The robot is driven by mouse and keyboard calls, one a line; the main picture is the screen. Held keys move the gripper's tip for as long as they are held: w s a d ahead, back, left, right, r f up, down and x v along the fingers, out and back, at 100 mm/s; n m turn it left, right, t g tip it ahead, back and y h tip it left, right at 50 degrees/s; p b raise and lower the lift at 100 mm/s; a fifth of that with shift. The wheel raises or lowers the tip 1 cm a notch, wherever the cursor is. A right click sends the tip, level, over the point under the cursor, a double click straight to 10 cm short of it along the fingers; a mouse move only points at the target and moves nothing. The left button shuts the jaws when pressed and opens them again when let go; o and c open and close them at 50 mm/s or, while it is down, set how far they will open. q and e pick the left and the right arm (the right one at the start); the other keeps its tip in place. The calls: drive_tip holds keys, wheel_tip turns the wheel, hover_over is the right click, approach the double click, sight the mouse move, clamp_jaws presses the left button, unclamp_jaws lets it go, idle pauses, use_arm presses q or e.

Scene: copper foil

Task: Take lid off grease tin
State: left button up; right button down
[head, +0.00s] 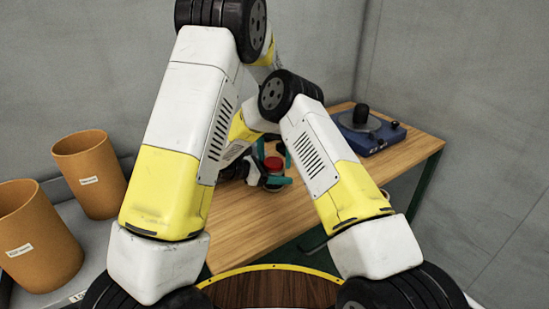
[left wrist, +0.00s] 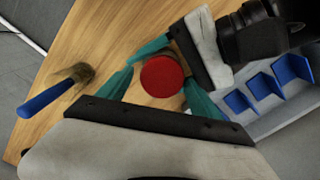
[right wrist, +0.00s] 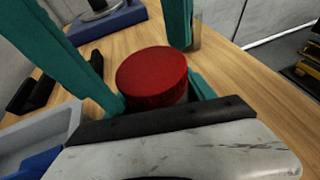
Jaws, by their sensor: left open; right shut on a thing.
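The grease tin stands on the wooden table with its red lid (head: 273,163) on top. The lid also shows in the left wrist view (left wrist: 162,77) and the right wrist view (right wrist: 152,76). Most of the tin body is hidden.
A brush with a blue handle (left wrist: 50,96) lies on the table (head: 240,215). A grey tray (left wrist: 265,113) with blue dividers is beside the grippers. A blue device with a black knob (head: 392,135) stands at the far right. Two orange bins (head: 92,172) stand at left.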

sight(274, 161)
use_arm(q)
drive_tip(key=shift+a, duration=0.15)
use_arm(e)
drive_tip(key=shift+d, duration=0.1)
use_arm(q)
wheel_tip(274, 161, up, 4)
drive_tip(key=shift+r, duration=0.2)
drive_tip(key=shift+c, duration=0.4)
wheel_tip(274, 161, up, 3)
drive_tip(key=shift+r+m, duration=0.15)
drive_tip(key=shift+m, duration=0.85)
drive_tip(key=shift+f, duration=3.9)
drive_tip(key=c, duration=1.5)
drive_tip(key=shift+o, duration=0.2)
drive_tip(key=shift+n, duration=1.3)
drive_tip(key=shift+r, duration=0.15)
